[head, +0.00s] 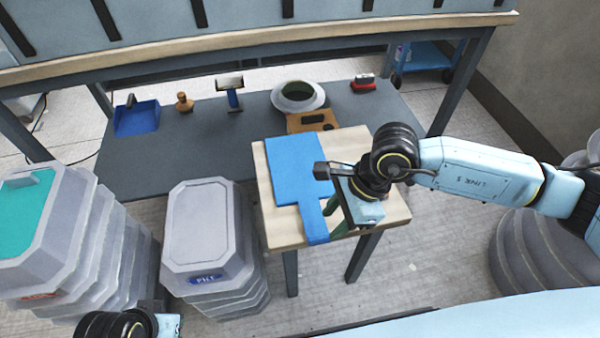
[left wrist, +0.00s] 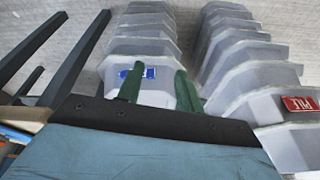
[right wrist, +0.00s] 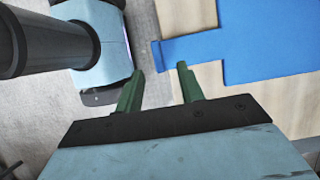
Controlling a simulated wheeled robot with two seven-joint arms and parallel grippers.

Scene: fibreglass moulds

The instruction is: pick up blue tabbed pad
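The blue tabbed pad (head: 295,170) lies flat on a small wooden-topped table (head: 390,215). Its narrow tab (head: 314,222) reaches the table's front edge. My right gripper (head: 335,224) is just right of the tab. In the right wrist view, my right gripper's green fingers (right wrist: 160,78) are apart and empty. The tab (right wrist: 190,47) shows beyond the fingertips there, with the wide blue part (right wrist: 270,40) to the right. In the left wrist view, my left gripper (left wrist: 158,85) is open and empty, facing stacked grey moulds. Its fingers are not visible in the head view.
Stacked grey moulds (head: 210,230) stand left of the small table, with a teal-topped stack (head: 45,215) farther left. Behind is a low grey surface (head: 200,155) with a blue dustpan (head: 137,117), roller (head: 232,92) and ring-shaped mould (head: 298,95). More grey moulds stand at right.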

